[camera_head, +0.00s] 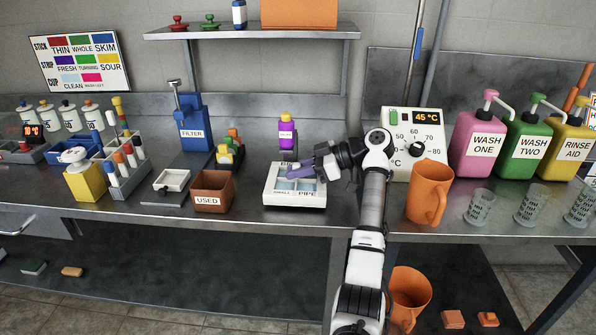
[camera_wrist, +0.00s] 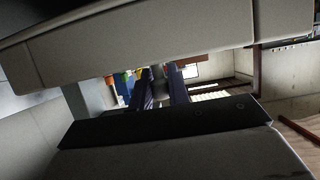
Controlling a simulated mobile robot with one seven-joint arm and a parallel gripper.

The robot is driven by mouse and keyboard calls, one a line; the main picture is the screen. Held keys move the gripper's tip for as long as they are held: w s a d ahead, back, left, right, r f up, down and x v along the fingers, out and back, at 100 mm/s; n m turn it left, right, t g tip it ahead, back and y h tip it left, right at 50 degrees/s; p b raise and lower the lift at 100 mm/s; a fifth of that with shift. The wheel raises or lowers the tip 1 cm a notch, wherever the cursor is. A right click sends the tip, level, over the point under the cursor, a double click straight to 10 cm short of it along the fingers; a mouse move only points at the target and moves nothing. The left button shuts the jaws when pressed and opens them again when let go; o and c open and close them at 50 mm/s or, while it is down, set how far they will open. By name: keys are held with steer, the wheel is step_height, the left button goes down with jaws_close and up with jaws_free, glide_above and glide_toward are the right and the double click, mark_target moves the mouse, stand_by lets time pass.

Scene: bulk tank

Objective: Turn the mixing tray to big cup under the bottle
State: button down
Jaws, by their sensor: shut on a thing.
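The mixing tray (camera_head: 291,197) is a white block on the steel bench, with pale blue wells on top and front labels, one reading PIPE. The purple bottle (camera_head: 287,133) with a yellow cap stands upright at the tray's back, above a label that seems to read BIG. My gripper (camera_head: 300,172) reaches in from the right, low over the tray top, its purple fingers shut on a small part of the tray that they mostly hide. In the wrist view my fingers (camera_wrist: 163,90) stand close about a grey upright piece (camera_wrist: 158,80).
A brown USED bin (camera_head: 213,192) and a small white tray (camera_head: 172,180) stand to the left. To the right are a temperature box (camera_head: 401,125), an orange jug (camera_head: 428,190) and wash bottles (camera_head: 476,140). A shelf (camera_head: 250,32) hangs above. Bare bench lies before the tray.

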stand_by(0.4)
steer(key=c, duration=1.3)
jaws_free()
steer(key=shift+c, duration=0.2)
